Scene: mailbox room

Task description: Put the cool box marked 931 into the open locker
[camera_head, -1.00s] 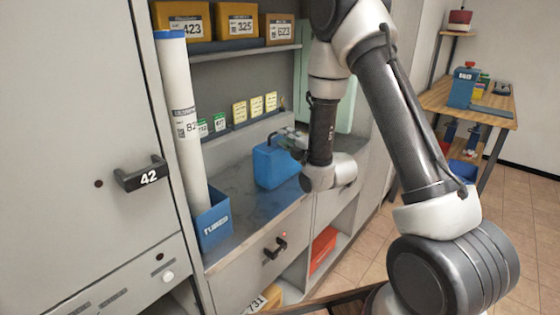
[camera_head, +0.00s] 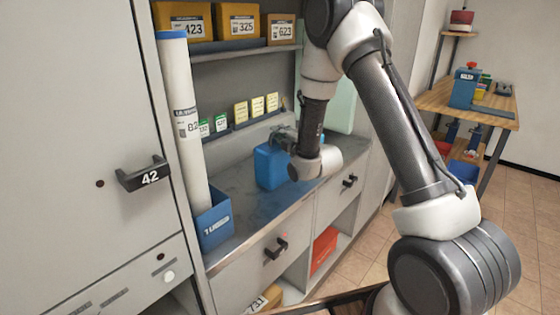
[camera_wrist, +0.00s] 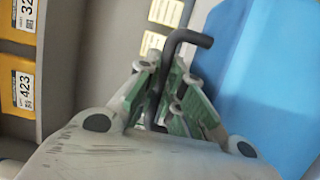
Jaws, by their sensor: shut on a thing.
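A blue cool box (camera_head: 268,168) stands on the grey counter beside my wrist; no number can be read on it. It fills the right side of the wrist view (camera_wrist: 270,80). My gripper (camera_head: 284,138) is at the top of this box. In the wrist view my green-sided fingers (camera_wrist: 172,100) are shut on a dark bent handle (camera_wrist: 183,38) beside the blue box. My wrist hides the box's right part in the head view. The locker door marked 42 (camera_head: 85,110) is at the left and looks shut. I cannot make out an open locker.
A white tube (camera_head: 185,120) stands in a blue holder (camera_head: 213,225) left of the box. Yellow boxes (camera_head: 238,24) line the upper shelf, small cards (camera_head: 240,110) the lower one. A red crate (camera_head: 323,250) is below the counter. A wooden table (camera_head: 490,104) stands far right.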

